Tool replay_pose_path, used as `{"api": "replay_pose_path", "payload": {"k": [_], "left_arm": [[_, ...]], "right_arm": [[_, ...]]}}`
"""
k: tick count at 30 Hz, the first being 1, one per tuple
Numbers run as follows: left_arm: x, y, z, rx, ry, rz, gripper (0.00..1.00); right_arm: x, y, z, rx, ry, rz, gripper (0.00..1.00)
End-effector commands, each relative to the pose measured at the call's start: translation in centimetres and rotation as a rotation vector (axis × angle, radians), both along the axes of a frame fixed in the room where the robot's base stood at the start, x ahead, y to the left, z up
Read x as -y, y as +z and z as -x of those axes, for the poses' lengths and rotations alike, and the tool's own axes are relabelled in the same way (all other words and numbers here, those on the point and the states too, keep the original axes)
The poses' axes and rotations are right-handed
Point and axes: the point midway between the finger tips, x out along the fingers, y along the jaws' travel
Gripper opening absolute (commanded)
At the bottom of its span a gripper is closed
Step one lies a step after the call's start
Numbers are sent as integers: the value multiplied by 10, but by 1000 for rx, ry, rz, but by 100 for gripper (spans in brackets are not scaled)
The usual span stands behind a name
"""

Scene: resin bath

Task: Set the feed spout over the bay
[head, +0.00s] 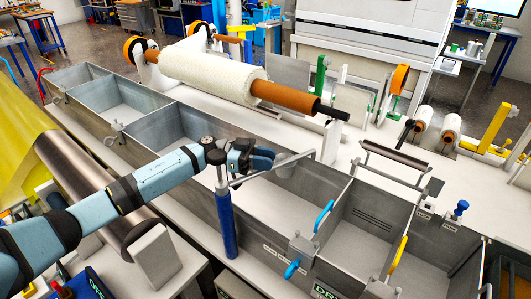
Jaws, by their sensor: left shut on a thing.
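The feed spout is a grey swing arm (252,177) on a blue post (226,225) at the near side of the long metal bath. A pale grey cylindrical end (286,166) shows beside its far part. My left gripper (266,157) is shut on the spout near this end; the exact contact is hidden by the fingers. The spout hangs over the middle bay (290,205) of the bath. An open bay (365,220) with a dark slotted wall lies to the right, and other bays (135,95) lie to the left. My right gripper is not in view.
A white roll (210,70) on an orange core lies behind the bath. A grey roller bar (395,157) spans the right part. Blue (323,217) and yellow (398,255) handles stick up by the right bay. A dark roll (90,190) lies at near left.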

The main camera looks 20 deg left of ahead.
Motion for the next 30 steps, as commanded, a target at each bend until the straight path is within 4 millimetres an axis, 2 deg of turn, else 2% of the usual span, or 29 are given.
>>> {"api": "replay_pose_path", "payload": {"k": [9,15,24,30], "left_arm": [[29,-1,26,-1,-304,-2,0],[41,-2,46,-2,-480,-2,0],[51,-2,69,-1,-674,0,0],[53,-1,78,-1,-743,-1,0]], "right_arm": [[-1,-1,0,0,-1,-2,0],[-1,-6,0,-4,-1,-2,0],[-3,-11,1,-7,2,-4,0],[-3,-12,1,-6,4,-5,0]]}}
